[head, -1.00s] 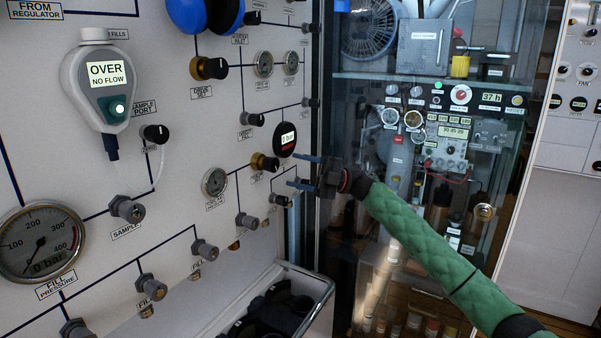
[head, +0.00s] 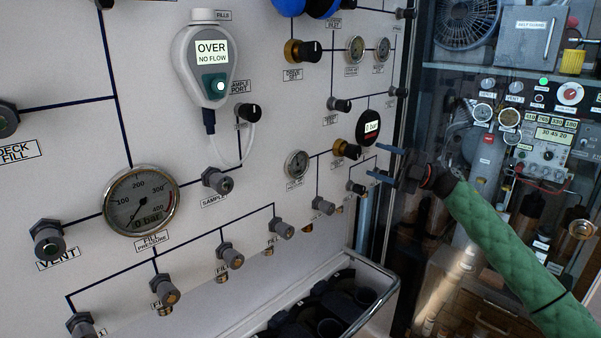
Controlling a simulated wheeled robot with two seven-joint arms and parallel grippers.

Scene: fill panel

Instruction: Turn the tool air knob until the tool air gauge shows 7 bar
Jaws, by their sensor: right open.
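A round dark gauge (head: 368,127) with a lit display reading 0 bar is on the panel's right part. Just below left of it is a brass-collared black knob (head: 345,149). A small round dial gauge (head: 296,163) is left of that knob. The labels here are too small to read surely, so I cannot tell which parts are tool air. My right gripper (head: 374,160) is open and empty. Its two blue fingers point left, just right of the brass knob and apart from it. My left gripper is out of view.
Another brass-and-black knob (head: 303,51) and two small gauges are higher up. A large fill pressure gauge (head: 141,201) is at left, and a handheld analyser (head: 206,65) hangs above it. A grey bin (head: 371,300) stands below the panel. A glass-fronted cabinet is at right.

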